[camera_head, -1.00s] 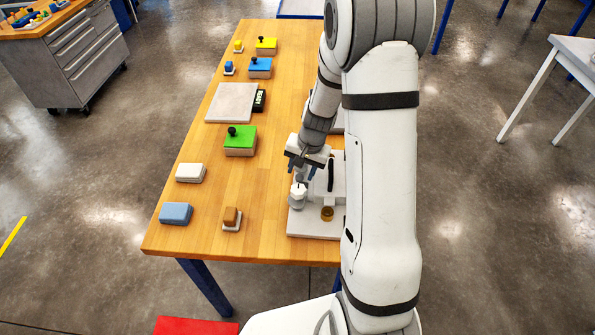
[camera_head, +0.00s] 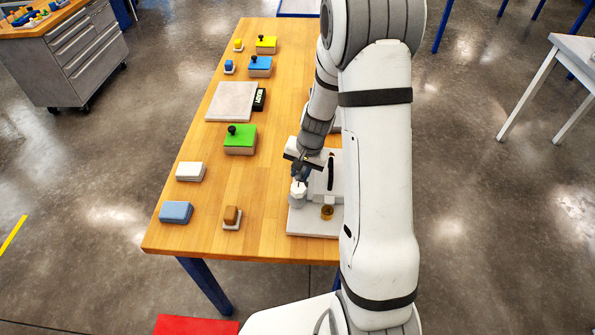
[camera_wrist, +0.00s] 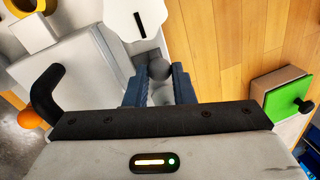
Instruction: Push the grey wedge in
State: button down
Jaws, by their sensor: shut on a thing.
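My gripper (camera_head: 299,172) is over the white fixture on the table's right side. In the wrist view its blue fingers (camera_wrist: 159,78) are closed around a grey, round-ended piece (camera_wrist: 158,70), which looks like the head of the grey wedge. Its lower part is hidden by the fingers. I cannot tell how deep the wedge sits.
The fixture's white base plate (camera_head: 308,225) carries a brass ring (camera_head: 327,212). A black handle (camera_wrist: 44,95) stands close to the gripper.

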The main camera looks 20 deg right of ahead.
jog(key=shift+d, duration=0.1)
jog(key=shift+d+f+b, duration=0.1)
jog(key=shift+b, duration=0.35)
jog(key=shift+s+d, duration=0.15)
jog(key=shift+d, duration=0.05)
jog(key=c, duration=1.2)
grip_release()
jog(key=shift+c, duration=0.2)
jog(key=shift+r, duration=0.2)
